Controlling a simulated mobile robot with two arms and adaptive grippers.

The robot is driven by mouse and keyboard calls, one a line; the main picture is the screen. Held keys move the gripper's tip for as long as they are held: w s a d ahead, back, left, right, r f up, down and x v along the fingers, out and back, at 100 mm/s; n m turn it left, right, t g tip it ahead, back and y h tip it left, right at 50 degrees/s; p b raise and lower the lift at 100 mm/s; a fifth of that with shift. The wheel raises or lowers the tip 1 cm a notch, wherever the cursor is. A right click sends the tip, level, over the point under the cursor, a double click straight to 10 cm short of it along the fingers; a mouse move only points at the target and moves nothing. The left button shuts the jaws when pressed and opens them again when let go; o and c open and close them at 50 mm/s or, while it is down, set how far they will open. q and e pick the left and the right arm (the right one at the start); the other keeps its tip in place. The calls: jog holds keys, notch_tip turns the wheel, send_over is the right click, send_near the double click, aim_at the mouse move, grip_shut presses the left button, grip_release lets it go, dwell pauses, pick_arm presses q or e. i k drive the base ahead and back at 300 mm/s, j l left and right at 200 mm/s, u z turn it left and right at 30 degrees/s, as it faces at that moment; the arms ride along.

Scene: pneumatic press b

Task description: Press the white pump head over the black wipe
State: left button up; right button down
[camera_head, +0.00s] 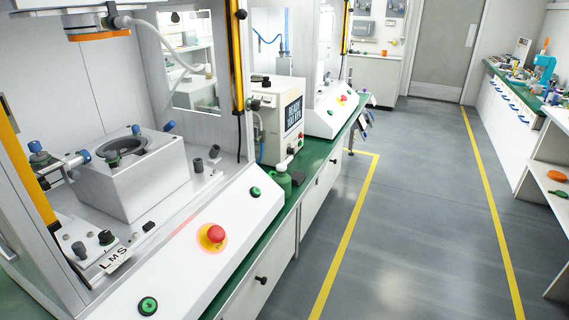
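A small green bottle (279,183) stands on the green worktop in the gap right of the near press. Its white pump head (283,167) is on top and looks upright. A dark, flat item, likely the black wipe (298,181), lies on the worktop just right of the bottle, close to its base. It is small, and its folds cannot be made out. Neither of my grippers shows in the head view.
The near press has a white sloped panel (170,270) with a red emergency button (214,235) and green buttons. A white control box (277,120) stands behind the bottle. Drawers (262,275) are below the worktop. The grey floor (420,230) at right is clear.

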aim_at(298, 177)
jog(key=u, duration=0.45)
jog(key=i+l+u, duration=0.45)
jog(key=l, duration=0.15)
jog(key=i+l+u, duration=0.2)
jog(key=l, duration=0.15)
jog(key=i+l+u, duration=0.25)
jog(key=k+l, duration=0.1)
